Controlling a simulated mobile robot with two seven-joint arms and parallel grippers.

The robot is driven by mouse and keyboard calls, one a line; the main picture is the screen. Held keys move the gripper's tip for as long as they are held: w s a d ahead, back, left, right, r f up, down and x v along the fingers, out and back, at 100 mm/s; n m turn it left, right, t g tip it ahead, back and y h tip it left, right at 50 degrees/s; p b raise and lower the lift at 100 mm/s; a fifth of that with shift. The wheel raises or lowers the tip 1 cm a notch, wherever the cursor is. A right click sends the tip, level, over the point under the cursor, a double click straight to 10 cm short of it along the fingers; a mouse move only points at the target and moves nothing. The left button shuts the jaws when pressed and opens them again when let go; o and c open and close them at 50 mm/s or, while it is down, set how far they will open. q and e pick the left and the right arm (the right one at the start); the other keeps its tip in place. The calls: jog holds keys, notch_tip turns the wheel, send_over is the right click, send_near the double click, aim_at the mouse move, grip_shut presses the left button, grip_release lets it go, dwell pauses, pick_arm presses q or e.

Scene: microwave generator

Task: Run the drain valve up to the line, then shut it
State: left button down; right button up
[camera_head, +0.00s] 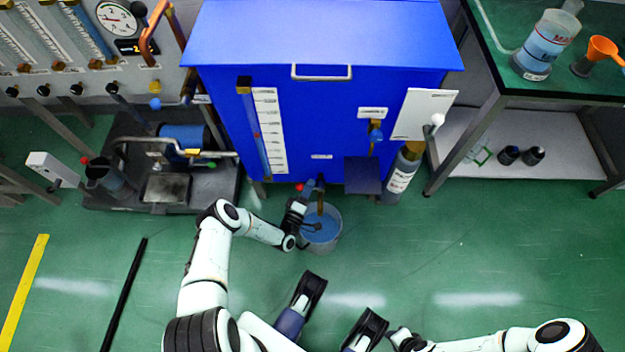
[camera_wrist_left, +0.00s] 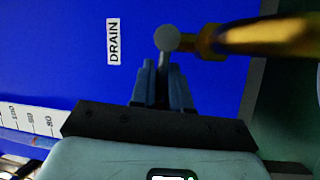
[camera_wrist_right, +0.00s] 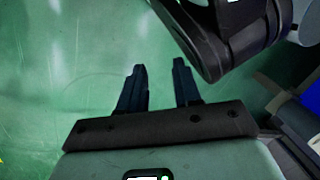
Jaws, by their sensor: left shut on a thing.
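The blue tank (camera_head: 320,90) carries a sight tube (camera_head: 252,120) beside a white scale (camera_head: 268,130). A DRAIN label (camera_wrist_left: 113,42) is on its front in the left wrist view. The drain valve's grey handle (camera_wrist_left: 167,40) and brass spout (camera_wrist_left: 265,38) show there. My left gripper (camera_wrist_left: 163,75) is shut on the handle; in the head view it is low at the tank front (camera_head: 312,190). A bucket (camera_head: 338,238) with blue liquid stands below the spout, partly behind my left arm. Its fill line cannot be made out. My right gripper (camera_wrist_right: 160,75) is open and empty over the floor.
A bench (camera_head: 510,80) at right holds a beaker (camera_head: 548,45) and an orange funnel (camera_head: 602,48). A grey bottle (camera_head: 402,178) stands by the tank's right front. Pump equipment (camera_head: 165,180) stands at left. The green floor at right is clear.

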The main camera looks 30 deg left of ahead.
pick_arm(q)
jog(key=shift+d+r+m+g+p, duration=0.2)
jog(key=shift+m+g+p, duration=0.15)
jog(key=shift+m, duration=0.25)
jog(key=shift+h, duration=0.3)
pick_arm(e)
jog(key=w+r, duration=0.2)
jog(key=w, duration=0.1)
jog(key=shift+a+t, duration=0.2)
jog(key=shift+t, duration=0.2)
pick_arm(q)
jog(key=c, duration=1.2)
grip_release()
jog(key=shift+a, duration=0.1)
